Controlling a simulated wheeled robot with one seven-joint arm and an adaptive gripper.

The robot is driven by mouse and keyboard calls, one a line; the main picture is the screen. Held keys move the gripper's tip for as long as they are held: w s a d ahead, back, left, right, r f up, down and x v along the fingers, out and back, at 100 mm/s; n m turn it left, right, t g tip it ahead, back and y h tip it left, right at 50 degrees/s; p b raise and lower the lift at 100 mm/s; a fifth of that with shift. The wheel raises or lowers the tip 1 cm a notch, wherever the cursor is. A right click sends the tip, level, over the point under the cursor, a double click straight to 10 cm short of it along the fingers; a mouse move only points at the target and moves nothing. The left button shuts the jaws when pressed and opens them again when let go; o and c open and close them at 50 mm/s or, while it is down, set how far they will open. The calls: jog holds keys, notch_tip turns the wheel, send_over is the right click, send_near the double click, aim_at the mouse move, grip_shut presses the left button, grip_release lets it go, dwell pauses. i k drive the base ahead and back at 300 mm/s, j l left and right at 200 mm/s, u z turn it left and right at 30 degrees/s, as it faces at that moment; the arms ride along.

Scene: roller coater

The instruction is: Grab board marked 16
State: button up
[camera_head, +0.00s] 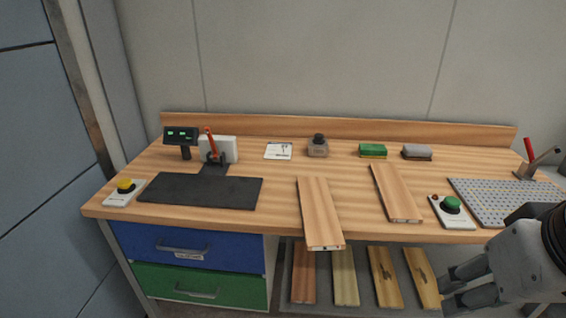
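Two light wooden boards lie on the workbench: a middle board (320,212), its near end past the front edge, and a right board (396,192). Several more boards are below the bench top: a reddish one (304,272), a pale one (344,276), and two yellowish ones (384,277) (422,277) with dark marks. Small marks show on some boards and ends, but I cannot read any number 16. My gripper (446,288) is at the lower right, fingers apart and empty, beside the rightmost lower board in the picture. Whether it touches that board I cannot tell.
The bench top (285,190) carries a black mat (200,191), a yellow-button box (124,192), a green-button box (452,211) and a perforated metal plate (500,203). A green block (372,150) and a grey block (417,152) are at the back. Blue and green drawers (200,284) stand lower left.

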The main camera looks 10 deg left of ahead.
aim_at(322, 229)
jog(key=u, duration=0.35)
jog(key=i+l+z, duration=0.15)
jog(key=i, duration=0.3)
jog(key=i+l+z, duration=0.1)
jog(key=i, duration=0.3)
jog(key=l, duration=0.1)
